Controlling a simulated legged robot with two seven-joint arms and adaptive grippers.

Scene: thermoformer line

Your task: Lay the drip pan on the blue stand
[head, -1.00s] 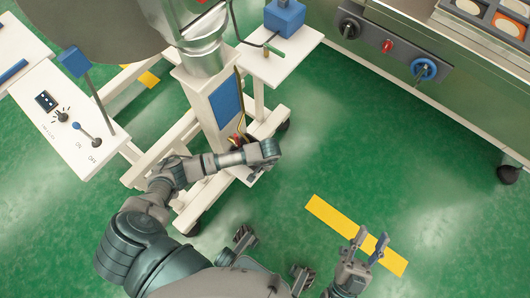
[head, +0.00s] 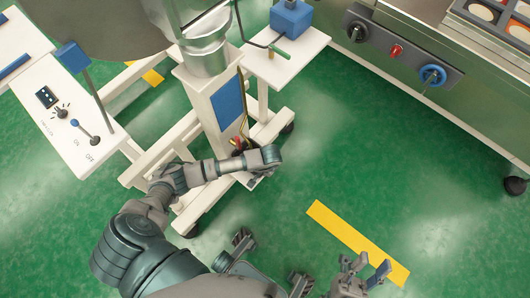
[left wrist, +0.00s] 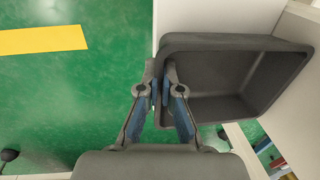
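The drip pan, a dark grey open rectangular tray (left wrist: 222,102), shows in the left wrist view, right of centre. My left gripper (left wrist: 160,78) is at its left wall, one fingertip on each side, nearly together with the wall between them. In the head view my left arm reaches toward the white column; its fingers and the pan cannot be made out there. My right gripper (head: 370,267) is open and empty over the green floor at the lower right. I cannot identify the blue stand for sure in either view.
A white column with a blue panel (head: 227,104) stands on a wheeled white frame. A white control panel (head: 75,122) is at the left. A steel machine with knobs (head: 405,55) fills the upper right. Green floor with a yellow stripe (head: 350,240) is clear between.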

